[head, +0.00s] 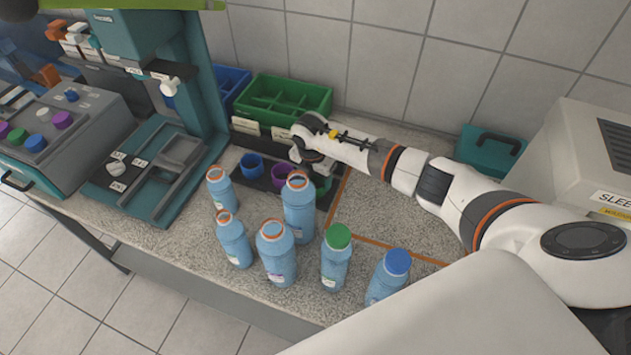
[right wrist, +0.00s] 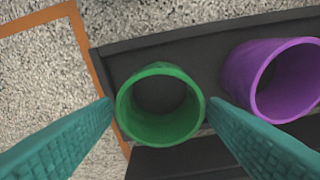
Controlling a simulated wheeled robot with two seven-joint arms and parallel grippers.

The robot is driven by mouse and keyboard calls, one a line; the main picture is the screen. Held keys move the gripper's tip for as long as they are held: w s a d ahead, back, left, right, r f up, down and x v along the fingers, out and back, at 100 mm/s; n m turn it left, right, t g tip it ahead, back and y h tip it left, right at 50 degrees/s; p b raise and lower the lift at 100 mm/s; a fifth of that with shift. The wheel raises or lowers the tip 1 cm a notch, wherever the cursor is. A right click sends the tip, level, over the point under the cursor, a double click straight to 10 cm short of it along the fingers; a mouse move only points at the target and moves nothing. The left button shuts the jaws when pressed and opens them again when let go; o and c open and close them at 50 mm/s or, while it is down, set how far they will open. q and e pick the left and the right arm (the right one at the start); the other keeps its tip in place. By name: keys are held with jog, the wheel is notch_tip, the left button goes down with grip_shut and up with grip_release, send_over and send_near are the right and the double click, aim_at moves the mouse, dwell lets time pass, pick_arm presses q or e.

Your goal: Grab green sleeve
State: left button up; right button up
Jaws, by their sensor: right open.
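The green sleeve (right wrist: 160,128) is a short open ring standing on a dark tray (right wrist: 185,42). In the right wrist view it lies between the two teal fingers of my right gripper (right wrist: 161,112), which are open, one on each side of it. In the head view my right gripper (head: 312,172) is over the right end of the tray, and only a bit of the green sleeve (head: 322,186) shows below it. A purple sleeve (right wrist: 285,78) stands beside the green one; it also shows in the head view (head: 283,174). My left gripper is not in view.
A blue sleeve (head: 252,165) stands left of the purple one. Several blue bottles stand in front, one with a green cap (head: 338,236) and one with a blue cap (head: 398,262). A green crate (head: 290,97) is behind. The orange-outlined counter area (head: 390,205) is clear.

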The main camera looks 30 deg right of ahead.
jog(key=shift+w+d+f, duration=0.15)
jog(key=shift+f, duration=1.2)
jog(key=c, duration=0.6)
